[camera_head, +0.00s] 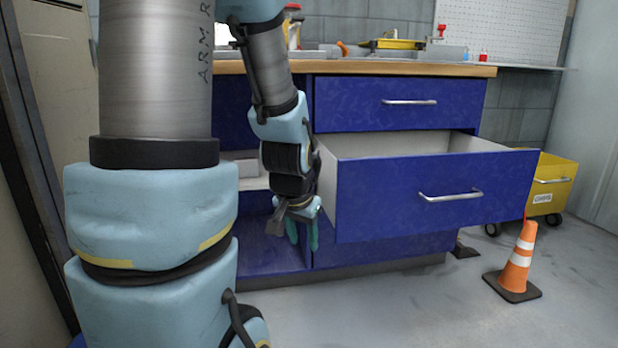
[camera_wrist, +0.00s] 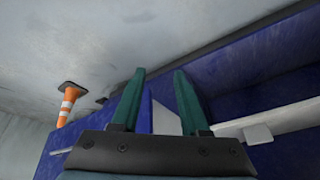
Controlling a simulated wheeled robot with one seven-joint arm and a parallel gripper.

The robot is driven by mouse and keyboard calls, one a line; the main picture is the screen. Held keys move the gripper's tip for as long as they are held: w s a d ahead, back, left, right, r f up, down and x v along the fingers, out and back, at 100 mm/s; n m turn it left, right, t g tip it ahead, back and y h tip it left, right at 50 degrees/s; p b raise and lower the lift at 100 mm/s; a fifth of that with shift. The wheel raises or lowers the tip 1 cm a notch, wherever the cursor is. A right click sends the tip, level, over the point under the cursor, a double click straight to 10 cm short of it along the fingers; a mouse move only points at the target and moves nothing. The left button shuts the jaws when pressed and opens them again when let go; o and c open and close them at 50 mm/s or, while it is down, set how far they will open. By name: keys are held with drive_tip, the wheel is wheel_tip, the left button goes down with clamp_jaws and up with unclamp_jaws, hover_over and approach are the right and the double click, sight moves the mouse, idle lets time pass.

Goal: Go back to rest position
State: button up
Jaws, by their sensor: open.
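My gripper (camera_head: 302,232) hangs pointing down in front of the blue cabinet, just left of the pulled-out drawer. Its two green fingers are apart with nothing between them. In the wrist view my gripper (camera_wrist: 158,98) also shows open, with the drawer's edge and floor beyond the fingers. The open drawer (camera_head: 440,195) has a blue front with a silver handle and a pale inside; its floor is hidden from the head view. My arm reaches down across the left of the head view and hides part of the cabinet.
A closed drawer (camera_head: 400,104) is above the open one. Left of it is an open compartment (camera_head: 270,250) with a pale shelf. An orange cone (camera_head: 520,258) and a yellow wheeled bin (camera_head: 553,190) stand at the right. The wooden worktop (camera_head: 400,68) holds tools. The floor in front is clear.

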drive_tip(key=s+a+r+n+g+p, duration=0.2)
drive_tip(key=s+a+r+n+g, duration=0.1)
drive_tip(key=s+a+n, duration=0.25)
wheel_tip(320, 180, up, 37)
drive_tip(key=m+p, duration=0.1)
drive_tip(key=p, duration=3.6)
drive_tip(key=shift+f+y, duration=0.2)
drive_tip(key=shift+y, duration=0.2)
drive_tip(key=shift+o, duration=0.2)
